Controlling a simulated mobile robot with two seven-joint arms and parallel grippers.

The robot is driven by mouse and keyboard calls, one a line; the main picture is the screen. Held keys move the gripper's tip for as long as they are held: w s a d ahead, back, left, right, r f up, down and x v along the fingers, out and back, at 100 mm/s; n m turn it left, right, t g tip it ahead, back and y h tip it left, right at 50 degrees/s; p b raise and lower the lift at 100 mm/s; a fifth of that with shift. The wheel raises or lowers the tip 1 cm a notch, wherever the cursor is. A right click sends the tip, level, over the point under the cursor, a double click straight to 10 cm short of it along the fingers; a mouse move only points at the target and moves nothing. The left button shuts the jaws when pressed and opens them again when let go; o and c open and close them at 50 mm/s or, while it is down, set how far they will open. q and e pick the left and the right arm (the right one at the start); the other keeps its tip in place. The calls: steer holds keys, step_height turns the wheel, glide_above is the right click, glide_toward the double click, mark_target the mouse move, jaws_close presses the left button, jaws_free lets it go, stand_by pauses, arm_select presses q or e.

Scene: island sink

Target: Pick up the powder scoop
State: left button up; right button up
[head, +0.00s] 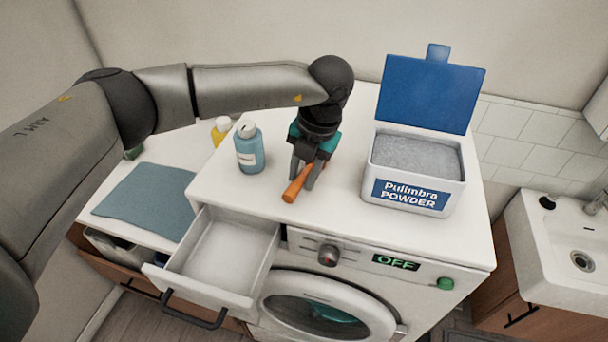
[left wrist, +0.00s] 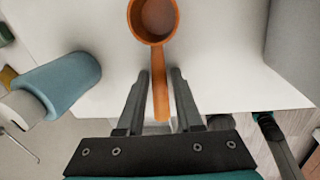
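The orange powder scoop (head: 294,188) lies on the white washing machine top, near its front edge. In the head view its handle shows and my gripper hides its cup. In the left wrist view the round cup of the scoop (left wrist: 153,22) is at the top and the handle points down between the fingers. My left gripper (head: 304,180) is over the handle, pointing down. In the left wrist view its fingers (left wrist: 161,76) stand open on either side of the handle, with a gap on each side.
A blue bottle (head: 250,152) with a white cap and a yellow bottle (head: 221,129) stand left of the gripper. An open powder box (head: 412,196) with a blue lid stands to the right. The detergent drawer (head: 222,270) is pulled out in front. A sink (head: 570,240) is at right.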

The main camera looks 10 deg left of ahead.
mark_target(304, 176)
arm_select(q)
jaws_close()
steer(key=shift+r, duration=0.1)
step_height(304, 176, up, 20)
steer(key=b, duration=0.2)
steer(key=shift+b, duration=0.4)
